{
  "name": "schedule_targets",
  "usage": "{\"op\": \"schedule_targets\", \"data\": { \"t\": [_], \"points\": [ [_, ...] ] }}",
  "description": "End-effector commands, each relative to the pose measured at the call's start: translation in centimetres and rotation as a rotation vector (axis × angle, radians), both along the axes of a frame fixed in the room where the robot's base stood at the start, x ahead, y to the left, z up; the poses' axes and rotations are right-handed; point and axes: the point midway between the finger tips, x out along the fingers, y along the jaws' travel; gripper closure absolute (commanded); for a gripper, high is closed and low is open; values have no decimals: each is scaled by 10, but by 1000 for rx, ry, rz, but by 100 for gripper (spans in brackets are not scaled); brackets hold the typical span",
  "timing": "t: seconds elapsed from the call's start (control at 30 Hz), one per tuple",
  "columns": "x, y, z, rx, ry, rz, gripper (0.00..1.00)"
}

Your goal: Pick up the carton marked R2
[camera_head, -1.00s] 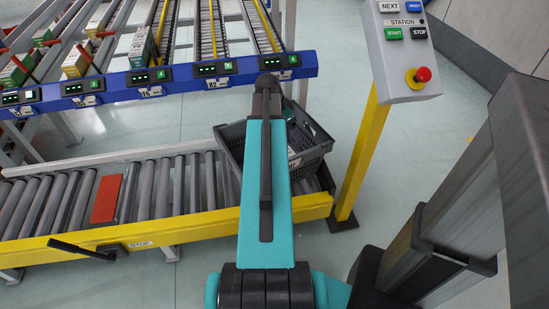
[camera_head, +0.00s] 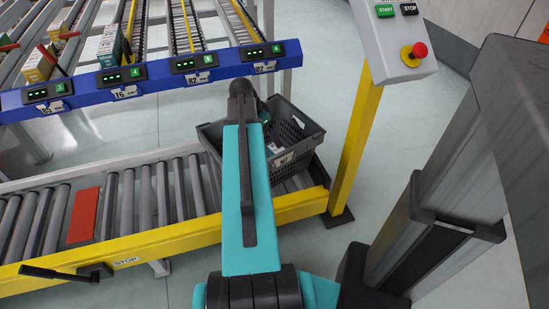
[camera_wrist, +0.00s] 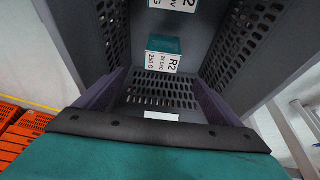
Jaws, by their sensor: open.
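The carton marked R2 (camera_wrist: 163,55) has a teal side and a white label, and lies inside the dark grey tote (camera_wrist: 250,45) in the wrist view. A second white label also reading R2 (camera_wrist: 172,4) is cut off at the top edge. My gripper (camera_wrist: 158,78) is open, its dark fingers spread over the tote on either side, with nothing between them. The carton is beyond the fingertips and apart from them. In the head view the tote (camera_head: 309,133) sits at the conveyor's right end; my arm hides the gripper and much of its contents.
A roller conveyor (camera_head: 160,199) with a yellow rail (camera_head: 290,206) runs left. A blue-fronted flow rack (camera_head: 155,82) with cartons stands behind. A yellow post (camera_head: 358,140) with a control box (camera_head: 393,45) is close right of the tote. Orange totes (camera_wrist: 22,130) show at lower left.

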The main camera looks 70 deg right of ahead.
Motion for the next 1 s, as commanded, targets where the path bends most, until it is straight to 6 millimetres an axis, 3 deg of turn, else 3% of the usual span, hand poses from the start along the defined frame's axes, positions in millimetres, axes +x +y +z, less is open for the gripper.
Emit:
{"op": "schedule_targets", "data": {
  "t": [0.47,1.0],
  "points": [
    [8,3,-7,0,0,14,12],
    [-6,-19,-71,1,0,16,12]
  ]
}}
